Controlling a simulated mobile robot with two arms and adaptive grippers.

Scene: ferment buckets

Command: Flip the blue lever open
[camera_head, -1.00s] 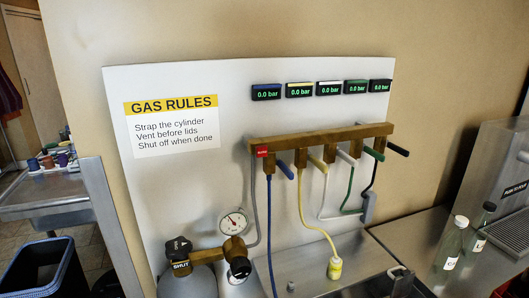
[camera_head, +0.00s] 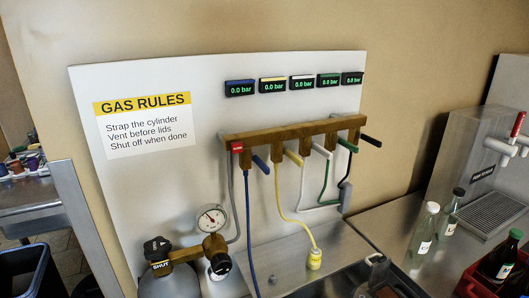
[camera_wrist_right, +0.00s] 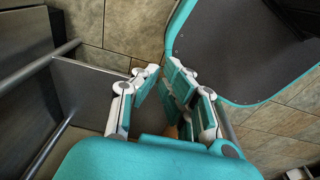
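Neither gripper shows in the head view. In the right wrist view my right gripper (camera_wrist_right: 165,105) hangs over the floor, far from the lever, with its two fingers apart and nothing clearly between them. My left gripper is out of view.
Yellow (camera_head: 294,158), white (camera_head: 321,151), green (camera_head: 347,145) and black (camera_head: 371,140) levers stand to the right of the blue one. A gas cylinder with a pressure gauge (camera_head: 211,218) is below left. Bottles (camera_head: 424,228), a drip-tray unit and a red crate (camera_head: 480,284) stand at right.

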